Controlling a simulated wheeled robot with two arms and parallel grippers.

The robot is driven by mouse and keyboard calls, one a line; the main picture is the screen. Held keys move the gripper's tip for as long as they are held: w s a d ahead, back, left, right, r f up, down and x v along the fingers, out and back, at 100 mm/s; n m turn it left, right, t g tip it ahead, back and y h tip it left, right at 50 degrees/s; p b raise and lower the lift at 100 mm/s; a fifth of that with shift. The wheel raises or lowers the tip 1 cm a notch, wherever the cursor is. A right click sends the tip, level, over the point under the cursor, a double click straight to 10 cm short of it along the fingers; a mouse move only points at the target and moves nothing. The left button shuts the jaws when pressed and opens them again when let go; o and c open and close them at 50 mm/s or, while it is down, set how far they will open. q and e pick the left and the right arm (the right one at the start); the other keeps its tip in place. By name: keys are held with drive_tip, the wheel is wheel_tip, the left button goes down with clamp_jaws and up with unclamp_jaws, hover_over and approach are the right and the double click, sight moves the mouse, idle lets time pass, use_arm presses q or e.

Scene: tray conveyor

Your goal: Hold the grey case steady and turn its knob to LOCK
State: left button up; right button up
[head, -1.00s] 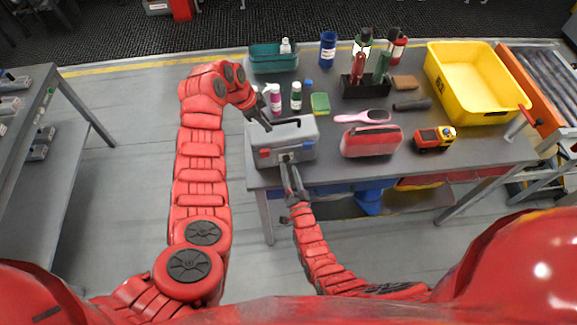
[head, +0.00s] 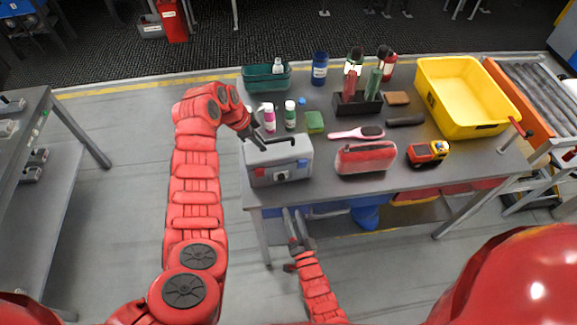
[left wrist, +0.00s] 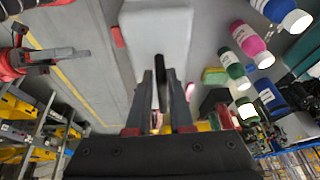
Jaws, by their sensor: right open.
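The grey case (head: 278,165) stands upright at the front left of the table, with a dark handle on top and a blue latch and a red latch on its front. The small knob (head: 289,174) is low on the front face; its setting is too small to read. My left gripper (head: 257,141) is at the left end of the handle and looks shut on it; in the left wrist view its fingers (left wrist: 163,85) overlap the pale case (left wrist: 157,30). My right gripper (head: 291,210) is open and empty, below and in front of the case, clear of the knob.
A red case (head: 366,158) stands to the right of the grey case. Behind are bottles (head: 269,118), a green sponge (head: 315,122), a pink brush (head: 350,133) and a teal bin (head: 265,80). A toy truck (head: 428,153) and yellow bin (head: 430,103) are further right.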

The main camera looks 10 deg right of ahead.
use_arm(q)
drive_tip(key=o, duration=0.4)
drive_tip(key=shift+o, duration=0.2)
